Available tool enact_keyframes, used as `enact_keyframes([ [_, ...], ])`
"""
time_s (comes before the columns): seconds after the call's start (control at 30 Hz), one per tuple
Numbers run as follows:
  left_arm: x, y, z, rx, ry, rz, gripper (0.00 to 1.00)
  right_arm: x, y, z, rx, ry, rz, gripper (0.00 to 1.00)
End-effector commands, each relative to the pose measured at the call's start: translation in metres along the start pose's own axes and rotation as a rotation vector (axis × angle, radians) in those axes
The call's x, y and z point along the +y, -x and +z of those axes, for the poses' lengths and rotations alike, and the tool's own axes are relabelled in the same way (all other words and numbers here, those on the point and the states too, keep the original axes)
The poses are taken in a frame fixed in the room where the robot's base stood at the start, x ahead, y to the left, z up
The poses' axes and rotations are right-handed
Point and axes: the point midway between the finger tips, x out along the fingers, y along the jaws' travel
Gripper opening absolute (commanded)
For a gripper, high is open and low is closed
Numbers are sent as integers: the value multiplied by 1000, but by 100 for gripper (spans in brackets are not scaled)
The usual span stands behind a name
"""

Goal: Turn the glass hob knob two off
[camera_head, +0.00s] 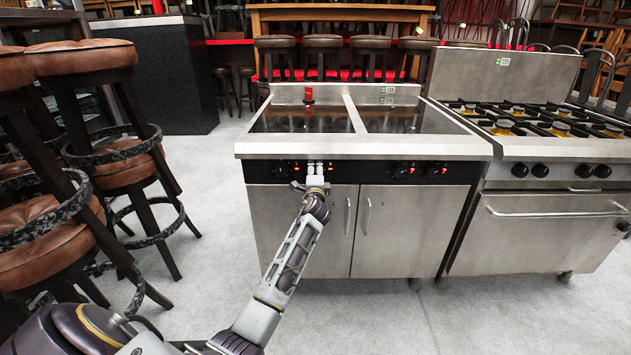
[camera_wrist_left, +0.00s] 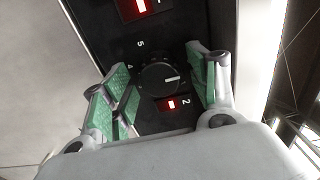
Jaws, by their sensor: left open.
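The glass hob (camera_head: 330,120) is a steel cabinet with a dark glass top and a black front panel. My left gripper (camera_head: 314,175) is at this panel, left of the panel's middle, and covers what is behind it. In the left wrist view a round black knob (camera_wrist_left: 160,78) with a white pointer line lies between the green finger pads of my left gripper (camera_wrist_left: 165,82). The fingers are apart, one on each side of the knob, with visible gaps. The pointer aims to the picture's right. A red display (camera_wrist_left: 172,104) beside the knob is lit. My right gripper is not in view.
More knobs (camera_head: 403,170) and lit red displays are on the panel's right part. A steel gas range (camera_head: 550,180) stands close on the right. Brown stools (camera_head: 85,65) stand at the left. Grey floor (camera_head: 215,260) is clear before the hob. A red item (camera_head: 308,95) is at the hob's back.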

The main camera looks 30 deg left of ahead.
Motion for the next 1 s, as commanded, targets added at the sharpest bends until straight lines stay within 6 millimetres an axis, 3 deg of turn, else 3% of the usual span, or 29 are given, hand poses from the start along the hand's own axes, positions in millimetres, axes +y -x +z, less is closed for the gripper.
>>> enact_keyframes([
  [0.37, 1, 21, 0, 0, 0, 1, 59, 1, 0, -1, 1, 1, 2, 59],
  [1.0, 1, 87, 0, 0, -1, 2, 59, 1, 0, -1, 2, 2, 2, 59],
])
